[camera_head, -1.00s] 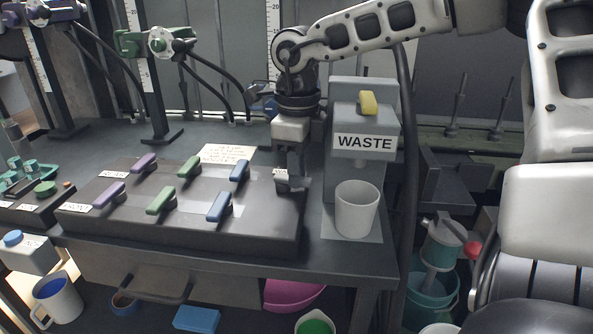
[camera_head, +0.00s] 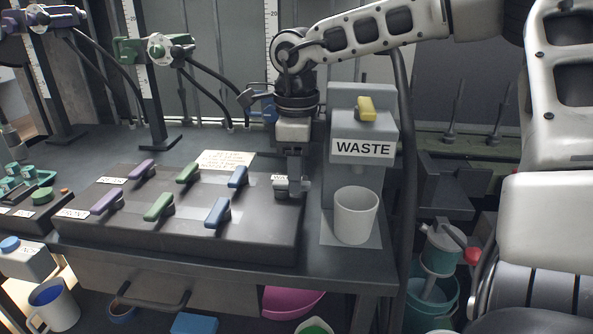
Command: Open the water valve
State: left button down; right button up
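A dark valve panel (camera_head: 180,242) lies on the bench with two rows of lever handles: purple (camera_head: 107,201), green (camera_head: 159,206) and blue (camera_head: 218,212) in front, purple, green and blue behind. My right gripper (camera_head: 289,191) points down at the panel's right end. It partly covers a white label (camera_head: 279,180) of which only the first letters show, seemingly "WA". Any water valve handle there is hidden behind or between the fingers. I cannot tell whether the fingers grip it. My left gripper is not in view.
A grey dispenser marked WASTE (camera_head: 362,148) with a yellow lever (camera_head: 366,108) stands right of the gripper, a white cup (camera_head: 355,215) below it. A black post (camera_head: 403,180) stands to the right. Clamp stands with hoses (camera_head: 157,50) are behind the panel.

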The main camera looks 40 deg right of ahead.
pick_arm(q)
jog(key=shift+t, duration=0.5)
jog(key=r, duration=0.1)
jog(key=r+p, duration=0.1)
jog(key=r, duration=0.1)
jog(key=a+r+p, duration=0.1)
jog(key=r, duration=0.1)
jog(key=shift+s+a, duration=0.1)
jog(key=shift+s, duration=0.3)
pick_arm(e)
notch_tip(320, 180, up, 16)
jog(key=shift+f, duration=0.25)
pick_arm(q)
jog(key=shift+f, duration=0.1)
